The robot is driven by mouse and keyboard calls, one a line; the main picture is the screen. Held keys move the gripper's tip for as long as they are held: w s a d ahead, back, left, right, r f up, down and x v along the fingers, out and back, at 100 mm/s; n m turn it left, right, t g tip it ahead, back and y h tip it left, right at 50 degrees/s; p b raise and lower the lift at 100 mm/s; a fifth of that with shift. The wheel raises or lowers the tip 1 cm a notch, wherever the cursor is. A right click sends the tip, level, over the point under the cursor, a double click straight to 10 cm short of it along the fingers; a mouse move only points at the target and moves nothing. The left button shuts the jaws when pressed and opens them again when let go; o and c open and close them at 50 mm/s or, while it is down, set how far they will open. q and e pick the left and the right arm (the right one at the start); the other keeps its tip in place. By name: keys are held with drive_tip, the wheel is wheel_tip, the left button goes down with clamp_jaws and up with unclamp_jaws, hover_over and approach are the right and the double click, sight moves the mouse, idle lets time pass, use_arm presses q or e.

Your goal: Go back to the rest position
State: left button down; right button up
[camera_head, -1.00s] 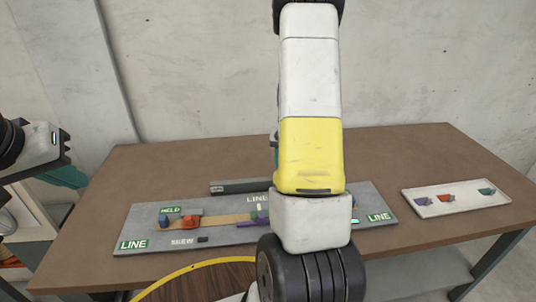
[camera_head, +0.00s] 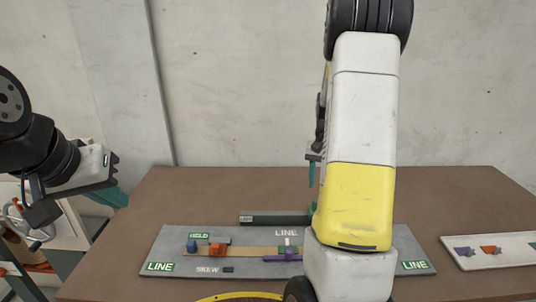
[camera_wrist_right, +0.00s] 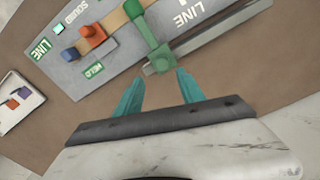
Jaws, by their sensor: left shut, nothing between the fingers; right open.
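My left gripper (camera_head: 110,197) is at the far left in the head view, beside the table and away from the board; its teal fingers are shut and empty. My right arm crosses the middle of the head view and hides part of the board. The grey board (camera_head: 160,252) lies on the table with a red-orange block (camera_head: 217,249), a blue block (camera_head: 192,246) and a purple handle (camera_head: 283,257).
The brown table (camera_head: 210,187) has free room behind the board. A dark bar (camera_head: 272,220) lies along the board's back edge. A white tray (camera_head: 468,262) with small coloured pieces is at the right. A yellow-rimmed round thing (camera_head: 240,297) shows at the bottom edge.

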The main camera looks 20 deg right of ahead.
drive_tip(key=s+a+r+n+t+y, duration=0.1)
drive_tip(key=s+a+r+n+t, duration=0.1)
drive_tip(key=s+a+r, duration=0.45)
drive_tip(key=s+a+r+n+t+y, duration=0.1)
drive_tip(key=s+a+r+n+t, duration=0.2)
drive_tip(key=a+r, duration=0.7)
drive_tip(key=s+a+r+n+t, duration=0.1)
drive_tip(key=s+a+n, duration=0.1)
drive_tip(key=s+a, duration=0.3)
drive_tip(key=s, duration=0.4)
drive_tip(key=shift+s+a+r, duration=0.2)
drive_tip(key=shift+a+r, duration=0.15)
drive_tip(key=shift+r, duration=0.05)
idle(0.3)
